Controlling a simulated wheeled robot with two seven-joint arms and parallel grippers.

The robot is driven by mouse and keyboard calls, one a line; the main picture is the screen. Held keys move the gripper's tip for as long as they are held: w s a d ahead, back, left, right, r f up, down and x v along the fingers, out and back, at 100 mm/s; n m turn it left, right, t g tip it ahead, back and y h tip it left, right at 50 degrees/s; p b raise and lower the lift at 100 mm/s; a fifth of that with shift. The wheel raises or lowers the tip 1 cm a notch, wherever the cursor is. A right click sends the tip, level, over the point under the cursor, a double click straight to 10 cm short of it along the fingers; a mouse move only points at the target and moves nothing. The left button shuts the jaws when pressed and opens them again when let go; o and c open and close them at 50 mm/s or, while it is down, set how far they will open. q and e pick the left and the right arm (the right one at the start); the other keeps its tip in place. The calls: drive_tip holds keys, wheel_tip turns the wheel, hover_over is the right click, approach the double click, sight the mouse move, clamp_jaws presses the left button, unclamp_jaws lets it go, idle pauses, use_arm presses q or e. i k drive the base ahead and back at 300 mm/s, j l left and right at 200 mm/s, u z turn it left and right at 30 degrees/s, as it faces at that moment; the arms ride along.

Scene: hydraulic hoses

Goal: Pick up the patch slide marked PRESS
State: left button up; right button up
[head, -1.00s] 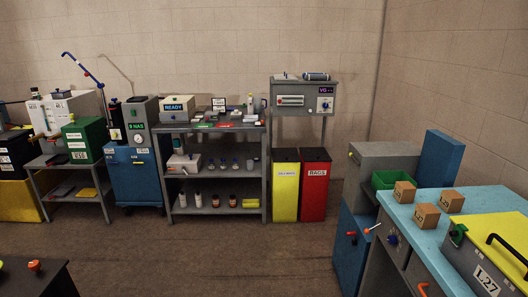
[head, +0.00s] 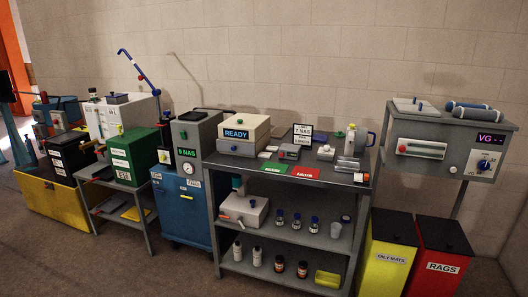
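A grey shelf unit (head: 226,170) stands against the wall, with small lab items on its top. On that top are a green mat (head: 275,168), a red mat (head: 306,173) and small pale flat pieces (head: 266,154) beside the READY box (head: 243,134). Any of these could be a slide, but they are too small to tell, and I cannot read the word PRESS anywhere. A sign reading 7 NAS (head: 302,131) stands at the back of the top. Neither of my grippers is in view.
Left of the shelf stand a blue cabinet (head: 183,213) with a 9 NAS unit (head: 196,135) and a low table with a green box (head: 134,155). Right are a yellow OILY MATS bin (head: 387,255), a red RAGS bin (head: 440,262) and a grey VG console (head: 440,147).

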sight(262, 154)
drive_tip(key=i+j, duration=0.1)
drive_tip(key=i, duration=0.6)
drive_tip(key=i+j, duration=0.1)
drive_tip(key=i, duration=0.55)
drive_tip(key=i+j, duration=0.1)
drive_tip(key=i, duration=0.6)
drive_tip(key=l+z, duration=0.05)
